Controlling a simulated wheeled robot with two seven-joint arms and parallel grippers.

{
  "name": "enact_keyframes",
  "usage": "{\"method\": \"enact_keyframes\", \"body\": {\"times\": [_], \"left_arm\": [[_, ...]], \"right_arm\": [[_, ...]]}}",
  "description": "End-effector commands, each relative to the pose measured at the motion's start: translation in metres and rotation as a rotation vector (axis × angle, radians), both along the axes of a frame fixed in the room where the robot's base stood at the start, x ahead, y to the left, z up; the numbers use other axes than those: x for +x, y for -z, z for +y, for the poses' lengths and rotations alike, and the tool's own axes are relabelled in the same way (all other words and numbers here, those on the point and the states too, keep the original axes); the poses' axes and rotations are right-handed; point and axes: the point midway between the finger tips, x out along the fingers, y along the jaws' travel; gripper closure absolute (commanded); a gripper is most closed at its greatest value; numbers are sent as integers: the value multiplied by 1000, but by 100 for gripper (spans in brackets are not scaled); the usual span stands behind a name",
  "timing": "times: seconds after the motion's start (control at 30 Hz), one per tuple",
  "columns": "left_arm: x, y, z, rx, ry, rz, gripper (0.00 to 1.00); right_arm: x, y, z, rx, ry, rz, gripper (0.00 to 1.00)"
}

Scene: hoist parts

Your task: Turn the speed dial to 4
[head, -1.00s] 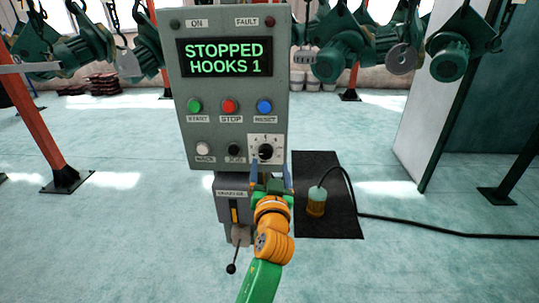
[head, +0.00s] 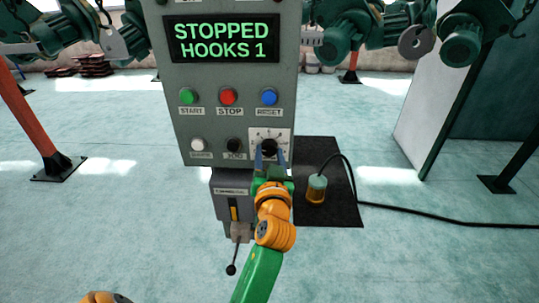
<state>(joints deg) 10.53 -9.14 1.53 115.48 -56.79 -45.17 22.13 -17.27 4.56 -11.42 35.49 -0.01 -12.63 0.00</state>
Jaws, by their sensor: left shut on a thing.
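The speed dial is a black knob (head: 269,146) on a white scale plate (head: 284,134) at the lower right of the grey control panel (head: 180,125). My left gripper (head: 270,158) reaches up from below, its two blue fingers on either side of the knob, shut on it. The fingers and the gripper body cover the lower part of the plate, and the scale figures are too small to read. The panel's display (head: 222,40) reads "STOPPED HOOKS 1".
Green, red and blue buttons (head: 228,97) sit above the dial, with a white and a black button (head: 235,145) to its left. A lever box (head: 233,205) hangs below. A pendant (head: 316,190) with a black cable stands on a dark mat (head: 335,212). Hoists hang behind.

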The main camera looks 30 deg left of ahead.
Motion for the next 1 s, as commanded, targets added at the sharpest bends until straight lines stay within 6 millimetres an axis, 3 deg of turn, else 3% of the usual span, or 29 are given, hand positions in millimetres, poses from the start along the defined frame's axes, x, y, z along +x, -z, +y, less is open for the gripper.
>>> {"method": "enact_keyframes", "body": {"times": [1.0], "left_arm": [[-1,2,2,531,-2,330,100]], "right_arm": [[2,-14,0,0,-1,-3,0]]}}
